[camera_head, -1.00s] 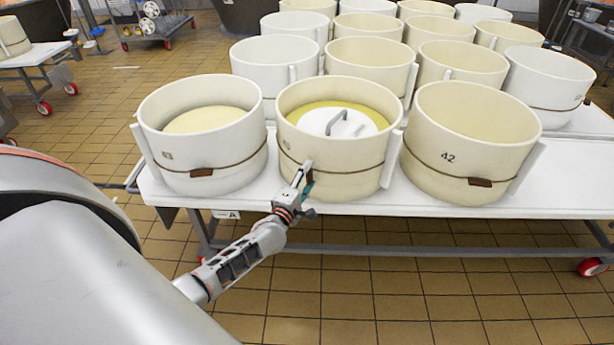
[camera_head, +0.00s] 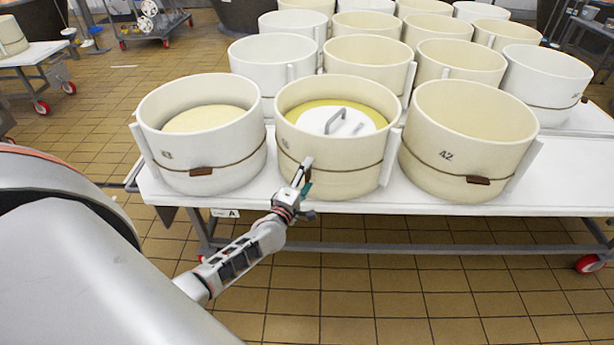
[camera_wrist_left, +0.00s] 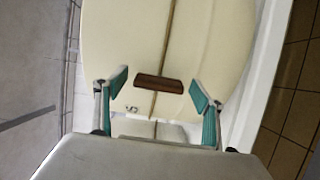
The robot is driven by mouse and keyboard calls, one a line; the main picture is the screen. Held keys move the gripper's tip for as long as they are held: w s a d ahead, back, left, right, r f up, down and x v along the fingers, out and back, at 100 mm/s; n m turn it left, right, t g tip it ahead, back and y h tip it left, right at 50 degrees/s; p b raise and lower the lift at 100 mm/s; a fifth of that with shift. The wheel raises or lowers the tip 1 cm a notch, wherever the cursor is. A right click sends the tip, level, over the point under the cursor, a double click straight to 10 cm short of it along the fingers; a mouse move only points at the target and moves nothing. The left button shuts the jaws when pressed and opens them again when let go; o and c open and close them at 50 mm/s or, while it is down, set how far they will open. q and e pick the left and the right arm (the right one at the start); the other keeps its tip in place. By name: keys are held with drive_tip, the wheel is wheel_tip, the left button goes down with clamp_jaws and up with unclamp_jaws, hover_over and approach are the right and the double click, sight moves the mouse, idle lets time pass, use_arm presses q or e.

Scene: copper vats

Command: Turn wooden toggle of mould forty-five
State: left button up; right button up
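Mould forty-five (camera_head: 345,178) is the cream tub in the middle of the front row, with a white lid inside. A cord runs round it. Its brown wooden toggle (camera_wrist_left: 158,83) sits across the cord in the left wrist view, beside a small sideways number. In the head view the toggle is mostly hidden behind my left gripper. My left gripper (camera_head: 302,177) is at the front wall of this mould. In the left wrist view the gripper (camera_wrist_left: 159,90) is open, with its teal fingertips apart on either side of the toggle. My right gripper is out of view.
Mould 42 (camera_head: 468,140) stands to the right and another mould (camera_head: 200,150) to the left, each with a cord and toggle. More moulds fill the white table (camera_head: 420,207) behind. The tiled floor (camera_head: 400,300) in front is clear.

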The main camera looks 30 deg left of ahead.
use_arm(q)
drive_tip(key=s+d, duration=0.2)
drive_tip(key=s, duration=0.9)
drive_tip(key=shift+s, duration=0.4)
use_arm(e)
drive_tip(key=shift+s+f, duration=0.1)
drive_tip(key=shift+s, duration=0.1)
use_arm(q)
drive_tip(key=s+d+f+m+g+h+p, duration=0.1)
drive_tip(key=s+d+f+m+g+h, duration=0.1)
drive_tip(key=s+d+m, duration=0.8)
drive_tip(key=s+d+f+m+g+h+p, duration=0.2)
drive_tip(key=s+d+f+m+g, duration=0.3)
drive_tip(key=s+d+m, duration=0.5)
drive_tip(key=s+m+h, duration=0.1)
drive_tip(key=s+m, duration=0.1)
drive_tip(key=m, duration=0.2)
drive_tip(key=shift+s+f, duration=0.2)
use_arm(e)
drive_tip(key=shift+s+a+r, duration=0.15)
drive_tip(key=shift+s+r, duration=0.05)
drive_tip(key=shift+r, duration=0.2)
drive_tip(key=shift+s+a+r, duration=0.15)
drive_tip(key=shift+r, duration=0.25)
